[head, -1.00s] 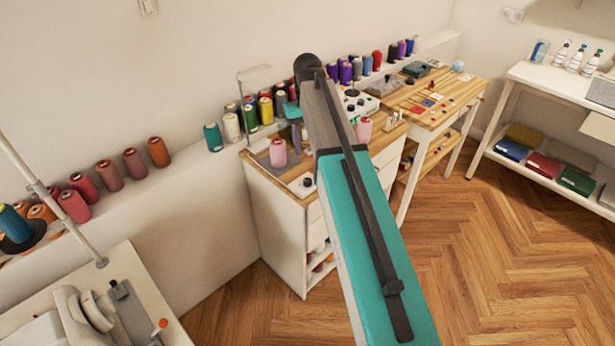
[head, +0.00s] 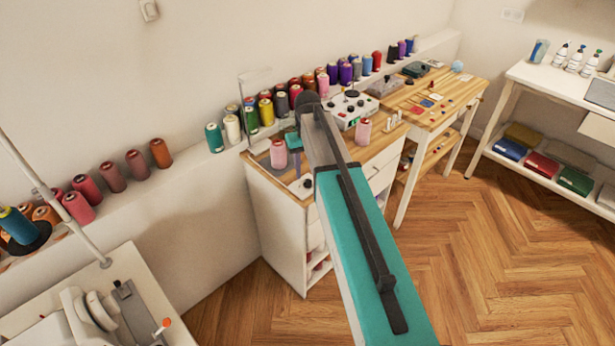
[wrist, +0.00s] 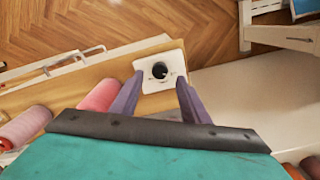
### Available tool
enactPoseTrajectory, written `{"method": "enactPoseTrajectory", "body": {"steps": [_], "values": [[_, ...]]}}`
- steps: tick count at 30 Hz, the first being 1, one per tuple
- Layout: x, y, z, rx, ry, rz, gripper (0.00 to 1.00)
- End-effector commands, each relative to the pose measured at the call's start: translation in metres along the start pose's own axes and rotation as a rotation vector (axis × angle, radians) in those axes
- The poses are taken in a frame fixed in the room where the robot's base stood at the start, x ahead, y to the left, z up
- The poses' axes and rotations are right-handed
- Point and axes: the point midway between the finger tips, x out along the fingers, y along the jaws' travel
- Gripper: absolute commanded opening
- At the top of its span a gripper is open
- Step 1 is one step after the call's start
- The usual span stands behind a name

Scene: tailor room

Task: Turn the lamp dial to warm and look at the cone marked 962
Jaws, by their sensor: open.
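The lamp dial, a black knob on a white square plate (wrist: 149,84), lies on the wooden top of a white cabinet. In the head view its plate (head: 296,189) is partly behind my arm. My gripper (wrist: 159,80) is open, its two purple fingers spread above the dial with the knob showing beyond the tips; I see no contact. A pink cone (head: 278,154) stands on the cabinet left of the dial, and another pink cone (head: 363,132) stands to the right. No marking 962 is legible on any cone. The knob's setting is unreadable.
Several coloured cones, including a green one (head: 214,138), line the wall ledge. A control box (head: 352,108) stands on the cabinet. A wooden table (head: 435,95) adjoins it. A sewing machine (head: 75,318) is at lower left. The wooden floor (head: 480,260) is clear.

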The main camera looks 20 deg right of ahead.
Motion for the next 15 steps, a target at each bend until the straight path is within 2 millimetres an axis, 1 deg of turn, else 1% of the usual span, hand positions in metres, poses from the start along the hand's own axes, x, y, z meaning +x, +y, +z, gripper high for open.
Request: {"method": "enactPoseTrajectory", "body": {"steps": [3, 9, 15], "values": [[0.012, 0.0, 0.001, 0.0, -0.002, 0.0, 0.42], [0.03, 0.0, 0.0, 0.0, -0.001, 0.0, 0.42], [0.041, 0.0, 0.0, 0.0, 0.0, 0.0, 0.42]]}}
